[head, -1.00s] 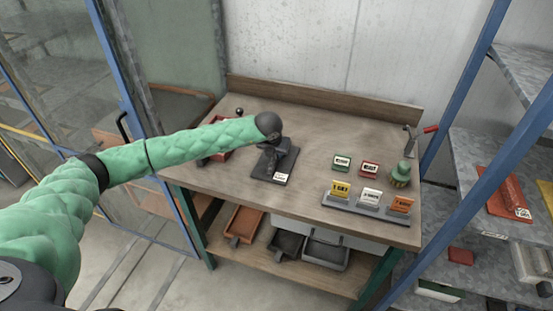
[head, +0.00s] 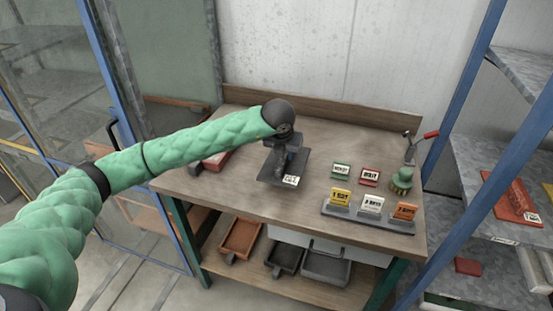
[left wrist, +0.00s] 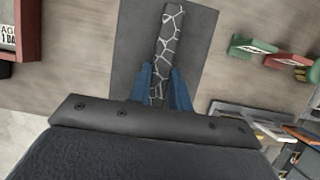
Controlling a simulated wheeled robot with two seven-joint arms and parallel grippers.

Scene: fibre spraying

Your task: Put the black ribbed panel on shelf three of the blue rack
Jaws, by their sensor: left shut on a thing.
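The black ribbed panel (head: 267,173) is a dark flat plate with a white label at its front right corner. In the head view it is at the middle of the wooden workbench (head: 225,187); I cannot tell whether it touches the top. My left gripper (head: 284,156) is above it. In the left wrist view its blue fingers (left wrist: 160,88) are shut on a raised strip with a white web pattern, over the dark plate (left wrist: 127,45). The blue rack (head: 452,165) stands at the right, with several grey shelves; which is shelf three is unclear. My right gripper is out of view.
A red-orange panel (head: 512,192) lies on a rack shelf. Small green (head: 341,171) and red (head: 369,176) label blocks, a card stand (head: 366,219) and a green knob (head: 402,181) fill the bench's right. Bins (head: 240,238) sit underneath. A glazed blue-framed door (head: 100,85) is at left.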

